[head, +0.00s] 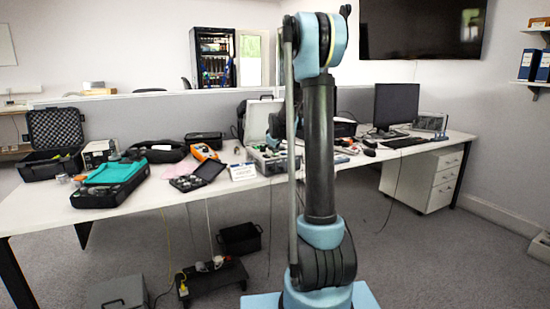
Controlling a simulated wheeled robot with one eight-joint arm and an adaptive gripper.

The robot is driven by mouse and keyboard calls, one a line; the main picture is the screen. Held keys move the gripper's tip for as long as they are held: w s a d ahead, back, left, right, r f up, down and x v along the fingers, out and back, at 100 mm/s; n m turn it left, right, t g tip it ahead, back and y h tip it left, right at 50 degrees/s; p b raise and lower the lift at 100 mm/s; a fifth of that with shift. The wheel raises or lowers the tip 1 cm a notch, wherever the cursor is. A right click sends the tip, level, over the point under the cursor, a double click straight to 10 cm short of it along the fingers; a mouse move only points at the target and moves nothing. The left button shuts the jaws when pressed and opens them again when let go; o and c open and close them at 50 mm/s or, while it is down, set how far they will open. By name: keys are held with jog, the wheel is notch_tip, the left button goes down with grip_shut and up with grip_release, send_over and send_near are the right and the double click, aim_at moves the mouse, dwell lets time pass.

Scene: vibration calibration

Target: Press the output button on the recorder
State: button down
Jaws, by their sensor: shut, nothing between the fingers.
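The likely recorder is a grey instrument panel in an open case (262,159) on the long white table, left of my arm. Its case lid stands up behind it. The output button is too small to make out. My arm stands upright in the foreground and hides part of the case. Dark and blue parts of the arm's far end show just left of its column, with my gripper (291,150) over the right part of the case. The gripper looks shut and empty. Its fingertips are mostly hidden, and I cannot tell whether they touch the panel.
The white table (235,187) also holds a teal-topped case (114,172), a black tray case (198,175), an orange meter (204,152) and a white card (242,171). A monitor (396,104) stands at right. Boxes and cables lie on the floor below.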

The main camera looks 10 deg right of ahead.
jog(key=shift+r, duration=0.4)
notch_tip(320, 180, up, 6)
dwell(0.8)
jog(key=s+m+g, duration=0.2)
jog(key=s+m, duration=0.1)
jog(key=s, duration=1.4)
jog(key=s+f+m+g, duration=0.1)
jog(key=s+f, duration=0.4)
jog(key=s, duration=0.8)
jog(key=s+f+m+g, duration=0.2)
jog(key=s+f, duration=0.4)
jog(key=s, duration=0.7)
jog(key=s+d+f+m+g, duration=0.1)
jog(key=s+f, duration=0.5)
jog(key=s, duration=0.7)
jog(key=shift+s+m+g, duration=0.25)
jog(key=shift+m+g, duration=0.25)
jog(key=shift+m, duration=0.4)
